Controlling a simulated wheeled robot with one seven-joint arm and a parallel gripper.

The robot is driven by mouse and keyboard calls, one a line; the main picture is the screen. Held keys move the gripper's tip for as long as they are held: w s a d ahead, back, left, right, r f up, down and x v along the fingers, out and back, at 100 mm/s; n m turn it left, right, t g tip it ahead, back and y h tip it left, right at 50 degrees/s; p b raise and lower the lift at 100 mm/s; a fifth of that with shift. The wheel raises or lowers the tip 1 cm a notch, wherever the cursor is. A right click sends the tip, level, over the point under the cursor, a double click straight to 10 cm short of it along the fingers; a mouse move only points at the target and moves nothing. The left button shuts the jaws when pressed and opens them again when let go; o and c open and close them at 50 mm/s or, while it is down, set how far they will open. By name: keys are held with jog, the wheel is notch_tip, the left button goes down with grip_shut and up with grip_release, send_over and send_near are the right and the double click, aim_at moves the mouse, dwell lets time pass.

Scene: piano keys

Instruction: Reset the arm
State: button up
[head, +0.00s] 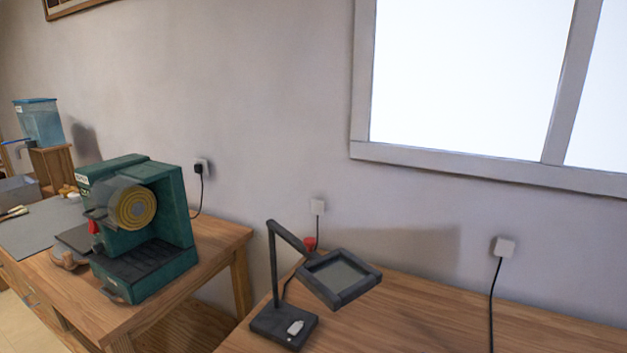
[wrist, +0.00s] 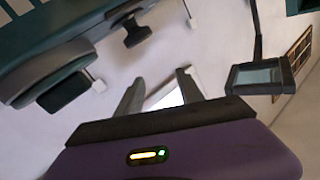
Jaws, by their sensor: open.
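My gripper (wrist: 160,76) shows only in the wrist view. Its two grey fingers stand apart in front of the dark palm and purple housing, with nothing visible between them. Behind the fingers are a pale wall and a bright patch. No part of my arm or gripper shows in the head view, so its place there cannot be told.

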jog(key=s+a+f+n+g+b, duration=0.1)
jog(key=s+f+b, duration=0.1)
jog(key=s, duration=1.1)
jog(key=s+a+f+n+g+b, duration=0.1)
jog(key=s+f+b, duration=0.1)
jog(key=s, duration=1)
jog(key=s+a+f+n+g+b, duration=0.1)
jog(key=s+f+b, duration=0.1)
jog(key=s, duration=1.1)
jog(key=shift+s+a+f+b, duration=0.25)
jog(key=shift+s+f+b, duration=0.1)
jog(key=shift+f, duration=0.35)
